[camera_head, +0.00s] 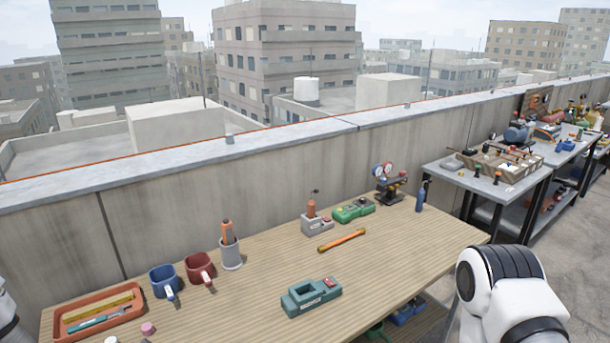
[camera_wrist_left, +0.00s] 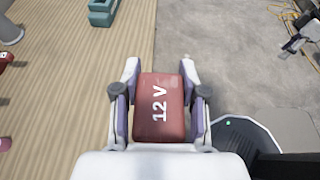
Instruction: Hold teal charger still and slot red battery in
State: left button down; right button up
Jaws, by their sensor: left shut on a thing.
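The teal charger (camera_head: 311,296) sits on the wooden bench near its front edge, with an open slot on top. Part of a teal body, which looks like the charger (camera_wrist_left: 103,10), shows at the top of the left wrist view. My left gripper (camera_wrist_left: 159,88) is shut on the red battery (camera_wrist_left: 158,118), marked 12 V. It holds the battery in front of the bench's edge, apart from the charger. A small grey and dark piece at the right edge of the left wrist view may be my right gripper (camera_wrist_left: 296,42); its fingers are too small to read.
Bare wood surrounds the charger.

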aim_at(301, 299)
jog(key=i+l+u, duration=0.15)
jog(key=u, duration=0.2)
jog(key=i+l+u, duration=0.15)
jog(key=l+u, duration=0.15)
jog(key=i+l+u, duration=0.1)
jog(key=l+u, duration=0.25)
jog(key=i+l, duration=0.15)
jog(key=l, duration=0.35)
jog(key=i+l+u, duration=0.1)
jog(key=l, duration=0.35)
jog(key=i+l, duration=0.1)
jog(key=l, duration=0.4)
